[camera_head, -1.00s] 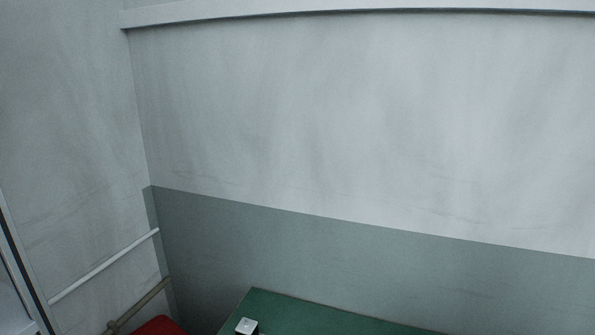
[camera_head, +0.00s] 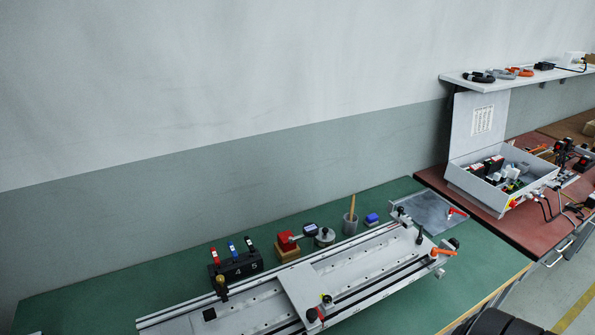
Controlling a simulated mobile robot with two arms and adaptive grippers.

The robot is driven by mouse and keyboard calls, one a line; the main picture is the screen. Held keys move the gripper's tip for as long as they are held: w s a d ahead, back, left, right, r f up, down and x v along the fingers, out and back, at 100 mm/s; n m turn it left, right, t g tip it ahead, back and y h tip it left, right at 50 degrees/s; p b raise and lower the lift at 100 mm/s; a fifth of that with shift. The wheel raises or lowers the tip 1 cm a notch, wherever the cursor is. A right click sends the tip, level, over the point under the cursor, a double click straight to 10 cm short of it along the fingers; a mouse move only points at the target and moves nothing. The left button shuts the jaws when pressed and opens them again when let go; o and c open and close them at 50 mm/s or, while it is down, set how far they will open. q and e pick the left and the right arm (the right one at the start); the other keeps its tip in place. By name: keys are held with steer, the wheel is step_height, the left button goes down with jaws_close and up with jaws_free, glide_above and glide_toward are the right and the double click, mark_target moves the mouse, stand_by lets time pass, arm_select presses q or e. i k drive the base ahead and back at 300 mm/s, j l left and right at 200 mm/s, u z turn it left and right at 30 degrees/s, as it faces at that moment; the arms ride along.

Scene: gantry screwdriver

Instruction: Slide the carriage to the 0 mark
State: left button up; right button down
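A long grey rail gantry (camera_head: 375,257) lies diagonally on the green bench, from the lower left up to the right. A flat light-grey plate, which looks like the carriage (camera_head: 302,290), spans its rails left of the middle. Small knobs, red, yellow and black, sit at the plate's near end. An orange lever (camera_head: 444,252) is at the gantry's right end. The gantry's near left part is cut off by the bottom edge. I cannot make out a 0 mark or a scale. Neither of my grippers is in view.
A reddish bench (camera_head: 500,222) with an open electrical box (camera_head: 478,185) adjoins at right.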

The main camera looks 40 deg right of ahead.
mark_target(307, 294)
steer(key=z, duration=1.3)
